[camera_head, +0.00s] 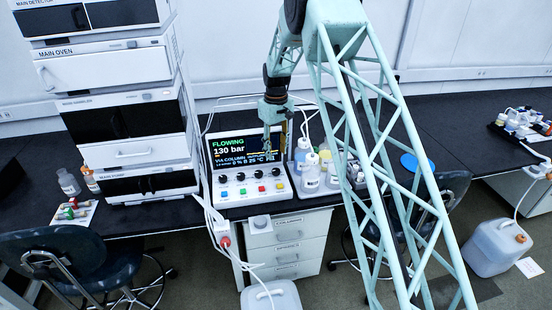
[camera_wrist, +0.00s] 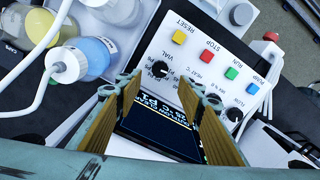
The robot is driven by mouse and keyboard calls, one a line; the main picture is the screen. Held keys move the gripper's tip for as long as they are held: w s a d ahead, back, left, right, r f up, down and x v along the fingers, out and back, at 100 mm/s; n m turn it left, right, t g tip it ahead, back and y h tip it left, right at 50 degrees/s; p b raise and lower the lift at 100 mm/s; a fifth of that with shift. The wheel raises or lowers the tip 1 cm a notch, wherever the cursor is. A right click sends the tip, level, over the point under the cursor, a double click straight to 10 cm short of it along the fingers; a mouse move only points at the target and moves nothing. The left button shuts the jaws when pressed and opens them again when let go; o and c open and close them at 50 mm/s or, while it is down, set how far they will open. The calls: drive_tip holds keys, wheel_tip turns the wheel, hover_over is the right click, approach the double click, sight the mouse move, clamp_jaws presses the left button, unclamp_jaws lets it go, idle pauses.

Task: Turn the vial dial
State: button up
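The vial dial (camera_wrist: 160,68) is a round black knob on the white control panel (camera_wrist: 150,45), with the label VIAL and small position marks beside it. In the head view it is the rightmost black knob (camera_head: 276,171) below the screen. My gripper (camera_wrist: 160,86) is open, with its two ribbed tan fingers apart and nothing between them. In the wrist view the dial lies just beyond the gap between the fingertips, and no contact shows. In the head view my gripper (camera_head: 268,135) hangs in front of the screen, above the dial.
The screen (camera_head: 243,150) reads FLOWING, 130 bar. Coloured buttons, including yellow reset (camera_wrist: 178,37) and red stop (camera_wrist: 205,57), sit near the dial, with other black knobs along the row. Solvent bottles (camera_head: 311,170) with tubes stand close to the panel's right.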

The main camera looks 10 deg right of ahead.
drive_tip(key=shift+r, duration=1.1)
drive_tip(key=s+r+m+t, duration=0.1)
drive_tip(key=s+r, duration=0.5)
drive_tip(key=r, duration=0.4)
drive_tip(key=s+r, duration=0.6)
drive_tip(key=r, duration=0.3)
drive_tip(key=s+r+m+t+b, duration=0.1)
drive_tip(key=s+r, duration=1.2)
drive_tip(key=s, duration=0.4)
drive_tip(key=s+r+m+t+b, duration=0.1)
drive_tip(key=s+r, duration=0.2)
drive_tip(key=s, duration=0.7)
drive_tip(key=s+r, duration=0.2)
drive_tip(key=s, duration=0.7)
drive_tip(key=s+f, duration=0.1)
drive_tip(key=s, duration=0.9)
drive_tip(key=s+f+m+t, duration=0.1)
drive_tip(key=s+f, duration=0.1)
drive_tip(key=s, duration=0.8)
drive_tip(key=shift+f+m+b, duration=0.3)
drive_tip(key=shift+b, duration=0.1)
drive_tip(key=shift+a, duration=0.1)
drive_tip(key=shift+c, duration=0.8)
